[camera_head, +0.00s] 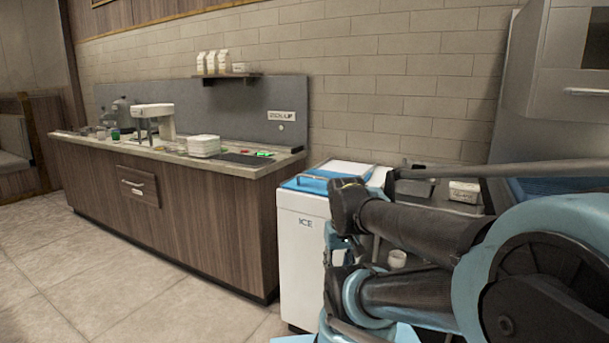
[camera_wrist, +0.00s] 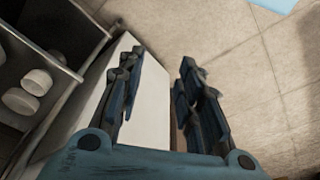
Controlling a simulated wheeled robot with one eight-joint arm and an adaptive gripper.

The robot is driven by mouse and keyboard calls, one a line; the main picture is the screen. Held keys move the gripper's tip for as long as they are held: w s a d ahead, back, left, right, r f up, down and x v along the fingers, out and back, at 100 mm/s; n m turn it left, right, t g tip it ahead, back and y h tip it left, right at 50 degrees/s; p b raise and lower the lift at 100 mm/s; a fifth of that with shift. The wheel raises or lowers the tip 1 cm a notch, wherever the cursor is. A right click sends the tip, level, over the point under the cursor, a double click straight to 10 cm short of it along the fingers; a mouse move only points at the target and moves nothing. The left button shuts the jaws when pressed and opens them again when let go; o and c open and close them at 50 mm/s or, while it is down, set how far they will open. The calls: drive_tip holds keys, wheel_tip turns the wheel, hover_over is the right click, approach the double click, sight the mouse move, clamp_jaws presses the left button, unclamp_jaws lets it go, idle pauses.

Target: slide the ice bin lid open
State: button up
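The ice bin (camera_head: 303,255) is a white upright box marked ICE, standing at the right end of the counter in the head view. Its lid (camera_head: 312,185) is on top, with a blue front part and a handle bar. A white panel lies behind it; I cannot tell how far the lid is open. In the wrist view my gripper (camera_wrist: 161,62) is open, its two dark fingers apart with nothing between them. It points down past a white panel that looks like the bin's side.
Open shelving with white containers (camera_wrist: 37,82) shows at left in the wrist view. The tiled floor (camera_head: 110,285) before the counter is clear.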

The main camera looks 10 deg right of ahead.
drive_tip(key=w+r+n, duration=0.5)
drive_tip(key=w+r, duration=1.3)
drive_tip(key=r, duration=0.2)
drive_tip(key=w+a+r+n+h, duration=0.1)
drive_tip(key=w+r+n, duration=0.3)
drive_tip(key=w, duration=0.7)
drive_tip(key=w+a+r+n, duration=0.1)
drive_tip(key=w+r+n, duration=0.1)
drive_tip(key=w+r, duration=0.75)
drive_tip(key=x, duration=1.9)
drive_tip(key=shift+w+f, duration=0.2)
drive_tip(key=shift+w, duration=0.25)
clamp_jaws()
